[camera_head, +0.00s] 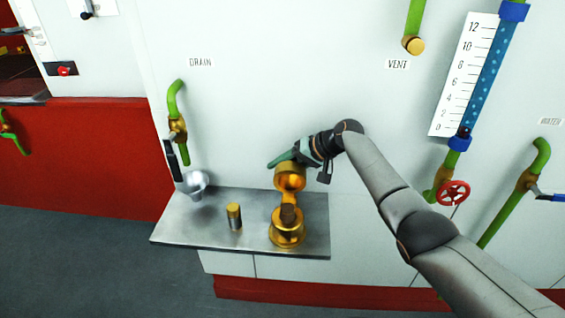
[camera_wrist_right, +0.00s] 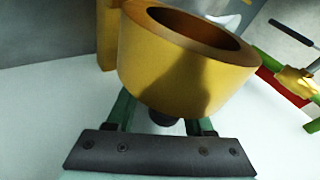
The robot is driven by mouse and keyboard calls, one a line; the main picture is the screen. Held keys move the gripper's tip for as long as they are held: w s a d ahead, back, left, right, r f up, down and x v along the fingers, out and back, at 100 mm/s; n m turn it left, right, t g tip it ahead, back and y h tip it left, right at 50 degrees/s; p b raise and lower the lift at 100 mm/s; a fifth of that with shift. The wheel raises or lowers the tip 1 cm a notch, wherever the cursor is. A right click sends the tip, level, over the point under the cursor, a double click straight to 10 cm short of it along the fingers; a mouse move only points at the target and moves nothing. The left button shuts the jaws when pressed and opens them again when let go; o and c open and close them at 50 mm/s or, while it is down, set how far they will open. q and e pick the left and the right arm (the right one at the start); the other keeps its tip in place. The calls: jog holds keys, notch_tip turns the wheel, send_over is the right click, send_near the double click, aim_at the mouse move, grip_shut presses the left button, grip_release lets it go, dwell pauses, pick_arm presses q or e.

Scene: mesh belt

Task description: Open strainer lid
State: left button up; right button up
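The brass strainer (camera_head: 287,238) stands on the right part of the metal shelf. Its lid (camera_head: 290,179) is raised above the body, with its hollow side facing the head camera. My right gripper (camera_head: 284,158) is behind the lid, against the white wall panel. In the right wrist view the hollow brass lid (camera_wrist_right: 185,65) fills the middle. A dark knob (camera_wrist_right: 162,119) under it lies between my two green fingers, which stand apart with gaps beside the knob. The lid hides the fingertips. My left gripper is in neither view.
The metal shelf (camera_head: 190,230) also carries a small brass cylinder (camera_head: 234,217) and a grey funnel (camera_head: 195,184) under the green drain pipe (camera_head: 174,100). A red handwheel (camera_head: 454,193) and a gauge scale (camera_head: 464,75) are on the right. Floor is clear at lower left.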

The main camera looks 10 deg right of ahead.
jog(key=shift+o, duration=0.7)
jog(key=shift+r, duration=0.3)
jog(key=shift+w, duration=0.1)
jog(key=shift+r, duration=0.1)
jog(key=v, duration=1.2)
jog(key=shift+d, duration=0.2)
jog(key=shift+s, duration=0.2)
